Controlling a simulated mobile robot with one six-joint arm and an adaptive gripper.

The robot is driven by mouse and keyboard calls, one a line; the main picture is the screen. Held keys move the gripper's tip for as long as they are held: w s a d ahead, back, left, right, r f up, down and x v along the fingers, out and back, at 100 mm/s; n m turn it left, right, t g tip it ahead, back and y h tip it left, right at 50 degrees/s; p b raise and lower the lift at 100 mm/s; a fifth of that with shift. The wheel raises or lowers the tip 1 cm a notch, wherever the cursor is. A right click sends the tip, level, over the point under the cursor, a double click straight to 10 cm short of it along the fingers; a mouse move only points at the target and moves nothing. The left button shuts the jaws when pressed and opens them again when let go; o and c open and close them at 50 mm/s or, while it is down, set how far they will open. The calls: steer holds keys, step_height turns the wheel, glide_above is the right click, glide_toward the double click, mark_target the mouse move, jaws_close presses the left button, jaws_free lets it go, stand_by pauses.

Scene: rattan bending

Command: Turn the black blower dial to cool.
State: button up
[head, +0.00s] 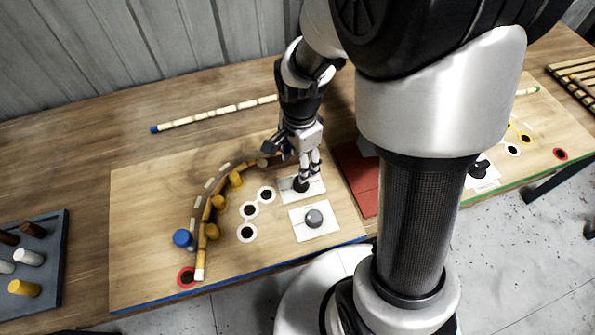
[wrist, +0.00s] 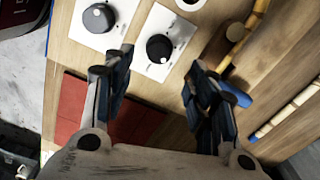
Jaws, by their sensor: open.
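The black dial (head: 300,185) sits on a white plate (head: 318,187) on the left wooden board. In the wrist view the dial (wrist: 159,48) is round and dark with a pale mark on its face, and its plate (wrist: 172,25) has small markings I cannot read. My gripper (head: 309,174) points down over this dial and partly hides it in the head view. In the wrist view my open fingers (wrist: 161,64) stand to either side, with the dial between and slightly beyond the tips. Nothing is held. I cannot tell whether they touch the dial.
A grey dial (head: 314,218) on its own plate is close by, nearer the front. A curved rattan pole (head: 204,220) lies along yellow pegs (head: 236,179) and a blue peg (head: 184,238) to the left.

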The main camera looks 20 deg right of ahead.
step_height(320, 180, down, 9)
steer(key=b, duration=0.2)
steer(key=shift+r+b, duration=0.2)
steer(key=shift+b, duration=0.15)
steer(key=shift+c, duration=0.4)
steer(key=c, duration=1)
